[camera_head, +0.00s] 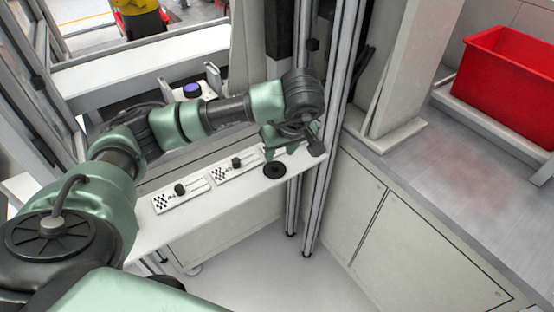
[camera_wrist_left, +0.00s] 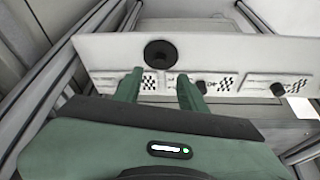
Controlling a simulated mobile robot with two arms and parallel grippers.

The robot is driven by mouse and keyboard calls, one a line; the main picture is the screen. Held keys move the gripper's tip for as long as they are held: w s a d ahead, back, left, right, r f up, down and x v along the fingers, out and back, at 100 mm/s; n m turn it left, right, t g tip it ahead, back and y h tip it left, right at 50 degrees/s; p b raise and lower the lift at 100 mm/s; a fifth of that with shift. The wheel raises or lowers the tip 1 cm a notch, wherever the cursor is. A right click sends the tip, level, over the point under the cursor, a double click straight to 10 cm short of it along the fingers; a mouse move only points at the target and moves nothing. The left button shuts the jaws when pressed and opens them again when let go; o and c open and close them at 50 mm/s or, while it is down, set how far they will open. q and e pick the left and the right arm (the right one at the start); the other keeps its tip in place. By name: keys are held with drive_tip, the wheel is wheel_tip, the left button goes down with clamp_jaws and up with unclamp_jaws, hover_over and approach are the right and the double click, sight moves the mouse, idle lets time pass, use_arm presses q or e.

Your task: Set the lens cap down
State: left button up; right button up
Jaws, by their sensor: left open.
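The lens cap (camera_head: 275,170), a round black disc with a small central mark, lies flat on a narrow white shelf (camera_head: 150,232) near its right end. It also shows in the left wrist view (camera_wrist_left: 160,53), just beyond the fingertips. My left gripper (camera_head: 268,145) is just behind and above the cap in the head view. In the left wrist view its two green fingers (camera_wrist_left: 160,76) are spread with nothing between them. The fingers look apart from the cap. My right gripper is not in view.
Several white panels with black knobs and dot patterns, such as the left one (camera_head: 180,194), lie along the shelf. Metal posts (camera_head: 319,165) rise close to the gripper's right. A red bin (camera_head: 505,85) stands on the grey counter (camera_head: 470,185) at right.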

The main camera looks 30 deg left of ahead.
use_arm(q)
drive_tip(key=v, duration=0.4)
drive_tip(key=shift+d+r, duration=0.1)
drive_tip(key=shift+r, duration=0.15)
drive_tip(key=shift+f, duration=0.1)
